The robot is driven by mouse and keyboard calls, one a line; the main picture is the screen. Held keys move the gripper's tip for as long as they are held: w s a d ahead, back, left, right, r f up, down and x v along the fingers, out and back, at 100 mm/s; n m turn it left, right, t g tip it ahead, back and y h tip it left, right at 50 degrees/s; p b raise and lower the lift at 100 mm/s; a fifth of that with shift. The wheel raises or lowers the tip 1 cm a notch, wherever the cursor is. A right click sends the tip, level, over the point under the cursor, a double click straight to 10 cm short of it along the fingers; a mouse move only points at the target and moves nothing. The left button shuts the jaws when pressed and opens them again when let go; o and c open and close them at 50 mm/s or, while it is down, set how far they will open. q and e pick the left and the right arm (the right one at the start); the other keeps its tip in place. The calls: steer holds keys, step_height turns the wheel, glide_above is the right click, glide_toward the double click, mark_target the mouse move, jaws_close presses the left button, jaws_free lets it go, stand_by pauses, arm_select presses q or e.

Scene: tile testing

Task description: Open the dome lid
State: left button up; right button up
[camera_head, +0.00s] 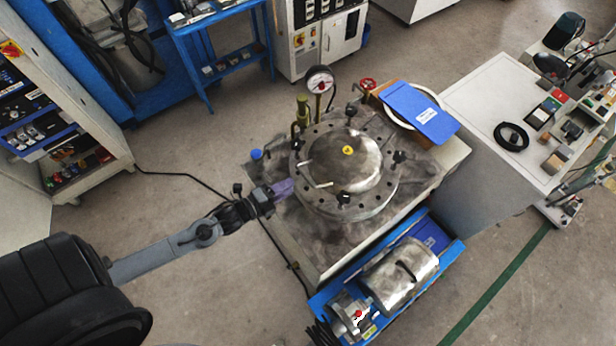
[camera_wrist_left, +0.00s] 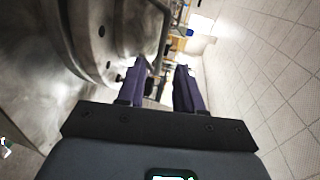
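The dome lid (camera_head: 345,165) is a worn metal dome with a yellow sticker on top and a light handle bar on its left side. It sits on a round bolted flange (camera_head: 350,205) on a metal-topped stand, and appears closed. My left gripper (camera_head: 286,187) is at the left edge of the flange, close beside it. In the left wrist view its two purple fingers (camera_wrist_left: 162,88) are apart with nothing held between them. The flange's curved side (camera_wrist_left: 100,40) fills the upper left there. My right gripper is not in view.
A pressure gauge (camera_head: 320,80) and a brass valve (camera_head: 303,112) rise behind the dome. A blue folder (camera_head: 418,108) lies at the stand's back right. A pump on a blue base (camera_head: 400,275) stands in front. A white table (camera_head: 500,95) is at right.

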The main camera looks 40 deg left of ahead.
arm_select(q)
steer(key=x, duration=1)
steer(key=shift+r, duration=0.1)
steer(key=shift+s, duration=0.1)
jaws_close()
